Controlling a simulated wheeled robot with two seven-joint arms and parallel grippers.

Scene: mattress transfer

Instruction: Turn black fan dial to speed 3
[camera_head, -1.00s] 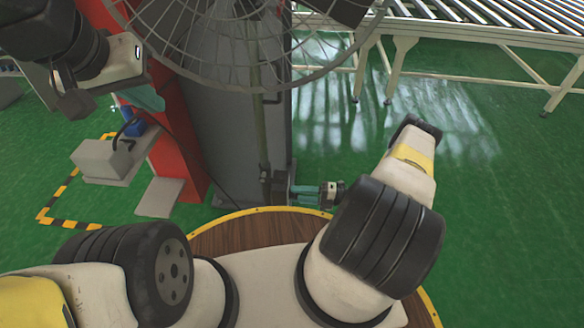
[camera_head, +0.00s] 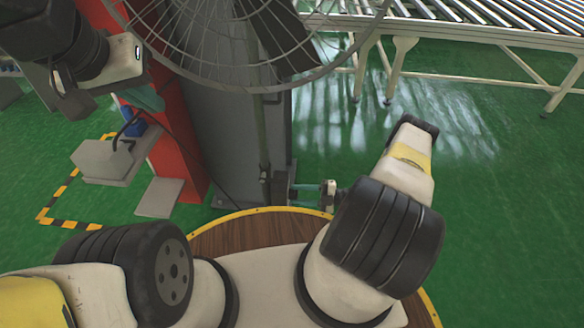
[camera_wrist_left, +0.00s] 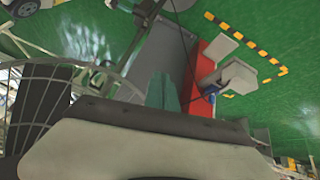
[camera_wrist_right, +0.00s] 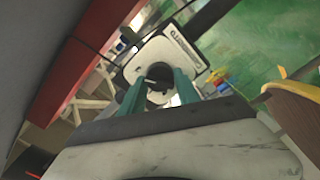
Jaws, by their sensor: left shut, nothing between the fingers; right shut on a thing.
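The black fan with its wire cage (camera_head: 270,88) stands at the top middle of the head view, on a pole. A pale control panel (camera_wrist_right: 185,48) fills the upper middle of the right wrist view, with a dark round dial (camera_wrist_right: 157,87) bearing a pale mark. My right gripper (camera_wrist_right: 158,80) is shut on the dial, one finger on each side. In the head view my right gripper (camera_head: 306,188) sits low beside the fan's pole. My left gripper (camera_head: 150,100) is shut and empty at upper left; its fingers show in the left wrist view (camera_wrist_left: 162,88). The speed number is not readable.
A red post (camera_head: 180,145) and a grey column stand behind the fan. A grey device (camera_head: 105,160) lies on the green floor inside yellow-black tape. A roller conveyor (camera_head: 470,35) runs across the upper right. Open floor lies at right.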

